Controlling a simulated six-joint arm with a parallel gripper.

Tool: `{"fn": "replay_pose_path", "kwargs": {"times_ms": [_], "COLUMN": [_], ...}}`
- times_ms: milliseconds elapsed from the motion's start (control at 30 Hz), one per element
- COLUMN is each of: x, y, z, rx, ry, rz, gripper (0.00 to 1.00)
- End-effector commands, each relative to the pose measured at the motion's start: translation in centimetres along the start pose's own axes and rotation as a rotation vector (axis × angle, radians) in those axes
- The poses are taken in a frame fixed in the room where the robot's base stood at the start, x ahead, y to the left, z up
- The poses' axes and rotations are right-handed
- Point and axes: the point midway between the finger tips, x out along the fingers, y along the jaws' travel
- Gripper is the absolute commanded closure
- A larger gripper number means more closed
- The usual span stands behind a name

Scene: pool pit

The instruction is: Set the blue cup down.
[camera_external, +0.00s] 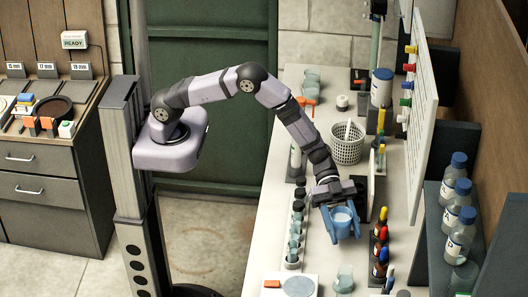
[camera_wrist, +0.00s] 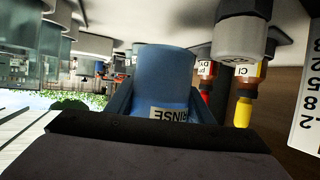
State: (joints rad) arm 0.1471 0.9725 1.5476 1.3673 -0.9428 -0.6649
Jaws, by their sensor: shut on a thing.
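The blue cup (camera_external: 343,219) is in my gripper (camera_external: 342,222) above the white bench, between a row of small vials and a row of bottles with coloured caps. My gripper is shut on it, with a blue finger on each side. In the wrist view the blue cup (camera_wrist: 166,82) fills the middle, with a white label reading RINSE, upside down in the picture. The fingers (camera_wrist: 162,108) flank it. Whether the cup's base touches the bench is hard to tell.
The white bench (camera_external: 262,262) carries a vial rack (camera_external: 293,258) to the left, dropper bottles (camera_external: 381,250) to the right, a clear beaker (camera_external: 344,279) and a round plate (camera_external: 298,286) in front. A white basket (camera_external: 347,145) stands behind. Large blue-capped bottles (camera_external: 459,235) line a shelf.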

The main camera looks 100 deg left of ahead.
Motion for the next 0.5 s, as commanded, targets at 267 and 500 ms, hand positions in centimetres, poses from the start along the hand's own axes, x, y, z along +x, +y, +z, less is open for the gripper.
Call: {"fn": "replay_pose_path", "kwargs": {"times_ms": [267,500], "x": [0.8,1.5], "y": [0.0,0.0], "z": [2.0,3.7], "rx": [-0.003,0.000], "ry": [-0.001,0.001], "rz": [0.001,-0.001], "gripper": [0.79,0.79]}}
